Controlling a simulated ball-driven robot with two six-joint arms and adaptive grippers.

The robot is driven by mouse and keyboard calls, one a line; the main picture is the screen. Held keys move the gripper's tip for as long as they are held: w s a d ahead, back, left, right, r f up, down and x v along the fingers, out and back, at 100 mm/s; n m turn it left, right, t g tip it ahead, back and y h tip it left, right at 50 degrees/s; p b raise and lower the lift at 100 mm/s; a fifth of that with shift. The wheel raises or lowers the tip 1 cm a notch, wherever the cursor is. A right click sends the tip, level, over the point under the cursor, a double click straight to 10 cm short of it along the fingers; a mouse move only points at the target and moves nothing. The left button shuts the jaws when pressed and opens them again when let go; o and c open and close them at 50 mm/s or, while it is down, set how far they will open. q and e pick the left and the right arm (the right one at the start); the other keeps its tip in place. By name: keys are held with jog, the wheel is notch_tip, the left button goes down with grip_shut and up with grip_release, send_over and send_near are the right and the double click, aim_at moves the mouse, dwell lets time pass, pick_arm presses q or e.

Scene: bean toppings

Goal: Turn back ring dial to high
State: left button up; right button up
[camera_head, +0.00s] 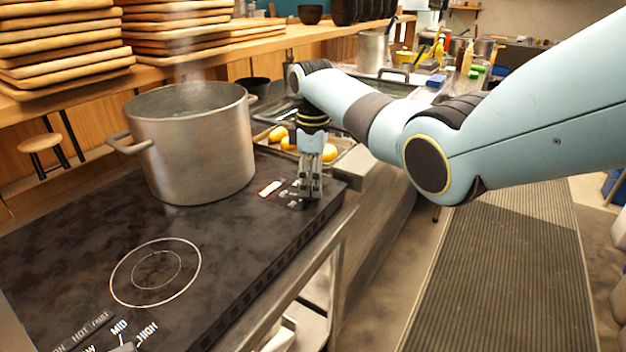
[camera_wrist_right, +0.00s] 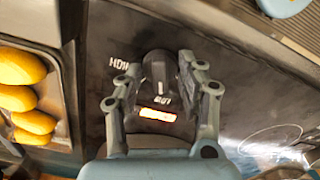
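The back ring dial (camera_wrist_right: 158,72) is a black knob with a pale mark, seen in the right wrist view between HIGH and LOW lettering. Its mark points toward the LOW side. A lit orange-white indicator (camera_wrist_right: 158,115) lies beside it and also shows in the head view (camera_head: 270,188). My right gripper (camera_head: 311,192) points down over the hob's far right corner, hiding the dial there. In the right wrist view its fingers (camera_wrist_right: 157,80) are apart on either side of the dial; I cannot tell whether they touch it. My left gripper is not in view.
A steaming steel pot (camera_head: 195,145) stands on the hob (camera_head: 225,235), left of my right gripper. A bare ring (camera_head: 155,272) is nearer. A tray (camera_wrist_right: 67,95) of yellow food lies close beside the gripper. Stacked boards (camera_head: 60,45) stand behind.

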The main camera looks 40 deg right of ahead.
grip_shut()
dwell(0.4)
jog(key=m+p, duration=0.3)
jog(key=shift+r, duration=0.2)
jog(key=m+p, duration=0.2)
jog(key=m, duration=0.1)
jog(key=shift+a+m, duration=0.1)
jog(key=shift+m, duration=0.2)
jog(key=m+p, duration=0.2)
jog(key=m, duration=0.3)
jog(key=shift+a+f+m, duration=0.1)
jog(key=shift+m, duration=0.2)
jog(key=m+p, duration=0.1)
jog(key=m, duration=0.4)
jog(key=shift+m, duration=0.3)
